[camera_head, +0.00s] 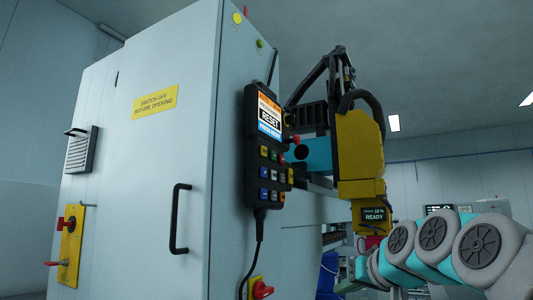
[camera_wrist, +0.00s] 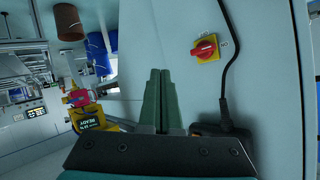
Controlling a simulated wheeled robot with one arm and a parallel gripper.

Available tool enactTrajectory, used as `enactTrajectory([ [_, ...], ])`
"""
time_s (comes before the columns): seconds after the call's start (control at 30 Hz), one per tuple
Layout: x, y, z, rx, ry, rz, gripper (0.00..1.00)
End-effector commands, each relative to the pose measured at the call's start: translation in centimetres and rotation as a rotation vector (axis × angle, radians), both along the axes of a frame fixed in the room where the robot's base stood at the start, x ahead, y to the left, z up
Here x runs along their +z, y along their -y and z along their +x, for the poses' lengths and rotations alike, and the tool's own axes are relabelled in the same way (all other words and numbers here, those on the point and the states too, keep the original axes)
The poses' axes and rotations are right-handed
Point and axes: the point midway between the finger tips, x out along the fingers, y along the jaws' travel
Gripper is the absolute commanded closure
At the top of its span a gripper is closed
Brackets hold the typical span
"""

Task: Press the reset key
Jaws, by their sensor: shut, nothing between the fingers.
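The control pendant (camera_head: 250,165) hangs upright on the side of the grey cabinet.
A red rotary switch on a yellow plate (camera_wrist: 205,48) and a black cable (camera_wrist: 235,70) lie on the panel near my fingers. The cabinet door has a black handle (camera_head: 178,218). A yellow machine (camera_head: 358,150) with a "READY" display stands right of the pendant.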

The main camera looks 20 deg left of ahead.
Motion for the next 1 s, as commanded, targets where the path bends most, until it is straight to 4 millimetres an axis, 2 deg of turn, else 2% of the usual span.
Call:
enactTrajectory([
  [0.03, 2.6, -1.4, 1.3, 0.013, 0.058, 0.045, 1.0],
  [0.1, 6.5, -2.7, 2.4, 0.026, 0.139, 0.108, 1.0],
  [0.27, 14.7, -5.1, 3.9, 0.046, 0.32, 0.249, 1.0],
  [0.4, 21.1, -6.2, 3.9, 0.058, 0.471, 0.37, 1.0],
  [0.5, 24.8, -6.4, 3.2, 0.061, 0.569, 0.448, 1.0],
  [0.6, 27.6, -6.5, 2.1, 0.064, 0.647, 0.51, 1.0],
  [0.7, 29.2, -6.5, 1.4, 0.067, 0.698, 0.548, 1.0],
  [0.83, 30.3, -6.4, 0.7, 0.067, 0.732, 0.576, 1.0],
  [1.0, 30.6, -6.3, 0.5, 0.067, 0.741, 0.582, 1.0],
])
